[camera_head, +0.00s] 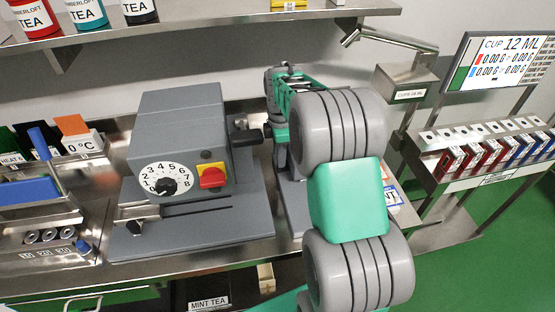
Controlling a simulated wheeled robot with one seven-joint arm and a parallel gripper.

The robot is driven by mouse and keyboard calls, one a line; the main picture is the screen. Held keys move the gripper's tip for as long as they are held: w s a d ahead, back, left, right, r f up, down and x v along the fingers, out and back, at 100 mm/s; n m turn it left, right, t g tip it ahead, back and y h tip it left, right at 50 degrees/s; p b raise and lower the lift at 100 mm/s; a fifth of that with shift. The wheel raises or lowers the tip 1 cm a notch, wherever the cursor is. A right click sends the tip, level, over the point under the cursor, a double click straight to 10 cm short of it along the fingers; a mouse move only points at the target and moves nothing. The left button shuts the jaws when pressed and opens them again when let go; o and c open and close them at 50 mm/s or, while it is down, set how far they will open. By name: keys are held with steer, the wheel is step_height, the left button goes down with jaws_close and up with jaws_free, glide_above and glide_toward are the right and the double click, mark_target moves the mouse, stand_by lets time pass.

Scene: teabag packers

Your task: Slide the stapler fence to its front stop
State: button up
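A grey bench machine (178,140), which looks like the stapler, stands on the steel counter. A dark part (246,137) projects from the machine's right side. My arm reaches up and bends beside that side. My fingertips cannot be made out, so their opening and any contact are unclear.
A station with blue handles (28,190) stands left of the machine. A shelf with tea tins (86,14) hangs above. At right are a metal spout (390,41), a display (502,60) and a rack of red and blue boxes (490,150). A mint tea bin (208,303) is below the counter.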

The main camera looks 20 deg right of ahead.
steer(key=shift+f, duration=1.85)
jaws_close()
steer(key=shift+a, duration=0.1)
